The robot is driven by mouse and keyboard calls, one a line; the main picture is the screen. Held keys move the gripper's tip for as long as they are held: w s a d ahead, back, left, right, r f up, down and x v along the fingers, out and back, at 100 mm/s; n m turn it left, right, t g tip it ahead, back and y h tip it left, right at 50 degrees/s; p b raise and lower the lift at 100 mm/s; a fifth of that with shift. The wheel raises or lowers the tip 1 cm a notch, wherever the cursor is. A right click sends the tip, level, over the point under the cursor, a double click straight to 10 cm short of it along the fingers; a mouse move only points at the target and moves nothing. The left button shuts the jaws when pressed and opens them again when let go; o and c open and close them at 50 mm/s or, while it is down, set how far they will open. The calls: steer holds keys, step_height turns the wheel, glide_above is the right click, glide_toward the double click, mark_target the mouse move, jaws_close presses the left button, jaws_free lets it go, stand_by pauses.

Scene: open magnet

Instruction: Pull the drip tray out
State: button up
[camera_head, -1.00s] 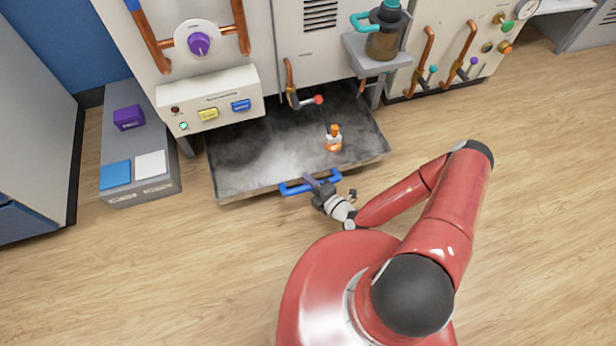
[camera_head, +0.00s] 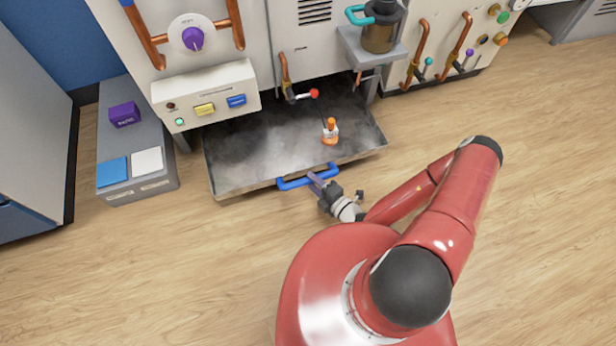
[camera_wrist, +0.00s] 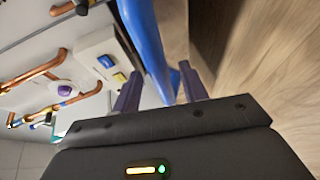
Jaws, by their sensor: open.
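The drip tray (camera_head: 232,166) is a wide, shallow grey metal tray that extends out from under the machine, low near the floor. Its blue bar handle (camera_head: 293,184) runs along the front edge. My gripper (camera_head: 317,179) is at the right part of this handle. In the wrist view the blue handle (camera_wrist: 148,45) passes at the two purple fingers of my gripper (camera_wrist: 160,88), which stand apart. The jaws are open, and I cannot tell whether a finger touches the handle.
A small orange-and-white bottle (camera_head: 330,132) stands in the tray. A red-tipped lever (camera_head: 313,94) overhangs it. A low grey cabinet (camera_head: 158,181) with coloured boxes stands left of the tray. The wooden floor in front is clear.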

steer(key=v, duration=0.3)
steer(key=shift+s+d+r, duration=0.1)
steer(key=shift+s+d, duration=0.1)
steer(key=shift+s, duration=0.1)
steer(key=shift+r, duration=0.1)
step_height(320, 180, up, 26)
steer(key=s+n+g+y, duration=0.2)
steer(key=n+g, duration=1.1)
steer(key=n, duration=1.5)
steer(key=s+d+r+n+t+h, duration=0.2)
steer(key=s+d+r+n+h, duration=0.1)
steer(key=r+n, duration=0.3)
steer(key=s+d+r+n+t+h+p, duration=0.1)
steer(key=s+r+n+h, duration=0.3)
steer(key=r, duration=0.5)
steer(key=s+d+r+n+t+h, duration=0.3)
steer(key=d+r+n+h, duration=0.1)
steer(key=r+n, duration=0.4)
steer(key=shift+s+d+r+n+h+p, duration=0.2)
steer(key=shift+d+r+n+h+p, duration=0.1)
steer(key=shift+r+n+h+p, duration=0.15)
